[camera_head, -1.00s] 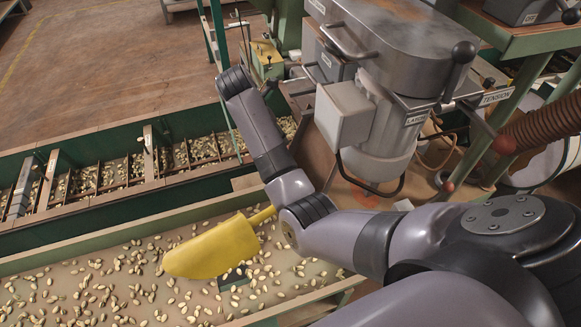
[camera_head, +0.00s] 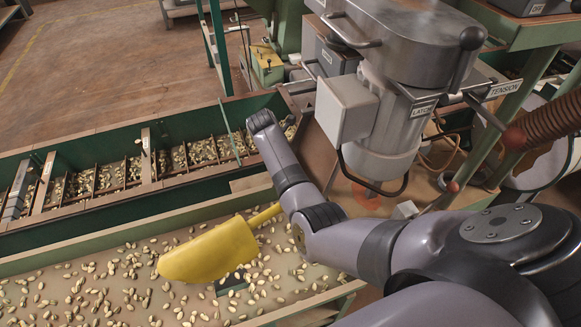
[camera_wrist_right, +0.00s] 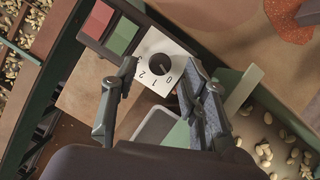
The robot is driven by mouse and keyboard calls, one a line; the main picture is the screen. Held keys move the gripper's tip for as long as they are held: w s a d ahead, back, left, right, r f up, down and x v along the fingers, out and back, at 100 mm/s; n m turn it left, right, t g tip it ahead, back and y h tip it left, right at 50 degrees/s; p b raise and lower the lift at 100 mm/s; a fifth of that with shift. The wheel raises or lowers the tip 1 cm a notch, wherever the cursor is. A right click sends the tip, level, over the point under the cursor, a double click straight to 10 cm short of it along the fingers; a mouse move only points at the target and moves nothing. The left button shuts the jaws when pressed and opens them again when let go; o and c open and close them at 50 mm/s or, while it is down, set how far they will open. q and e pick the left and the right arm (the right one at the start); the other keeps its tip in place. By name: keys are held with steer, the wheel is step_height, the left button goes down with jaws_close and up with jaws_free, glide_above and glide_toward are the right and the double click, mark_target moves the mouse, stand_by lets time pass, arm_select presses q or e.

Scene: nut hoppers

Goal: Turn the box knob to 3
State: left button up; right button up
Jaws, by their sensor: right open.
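In the right wrist view, a round black knob (camera_wrist_right: 160,64) sits on a white dial plate (camera_wrist_right: 147,45) with printed digits; 0, 1 and 2 can be made out. The pointer's exact setting is too small to tell. My right gripper (camera_wrist_right: 158,68) is open, with one finger to the left and one to the right of the knob in the picture. I cannot tell whether either finger touches it. In the head view my right arm reaches in from the right, and its gripper and the knob are not clearly visible. My left gripper is not in view.
Red (camera_wrist_right: 97,20) and green (camera_wrist_right: 121,36) squares lie beside the dial. In the head view a yellow scoop (camera_head: 212,250) lies on the nut tray (camera_head: 60,253), below my arm. A grey machine (camera_head: 385,120) labelled LATCH stands right of the arm.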

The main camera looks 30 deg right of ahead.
steer(key=shift+x, duration=0.9)
jaws_close()
